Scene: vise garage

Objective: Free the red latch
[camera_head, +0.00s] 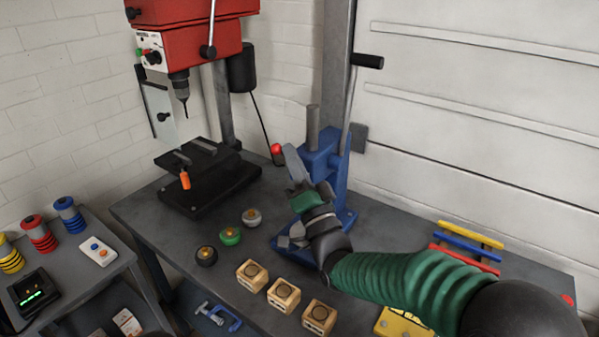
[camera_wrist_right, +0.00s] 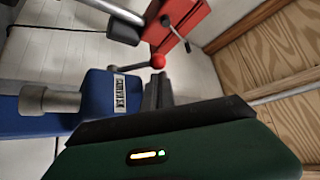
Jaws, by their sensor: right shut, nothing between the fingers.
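A blue press or vise (camera_head: 322,162) stands on the workbench, with a blue base and a grey post. A small red ball knob (camera_head: 277,149) shows just left of it and may be the red latch; I cannot tell for sure. In the right wrist view the red knob (camera_wrist_right: 158,61) sits just past the dark fingers, beside the blue body (camera_wrist_right: 100,95). My right gripper (camera_head: 292,164) is shut and empty, in front of the blue body and close to the knob. Contact with the knob cannot be made out. My left gripper is not in view.
A red drill press (camera_head: 190,35) stands at the back left. Several round knobs and wooden blocks (camera_head: 283,294) lie on the bench (camera_head: 160,212) in front. Coloured bars (camera_head: 468,240) lie at the right. A side table with spools (camera_head: 38,232) is at the left.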

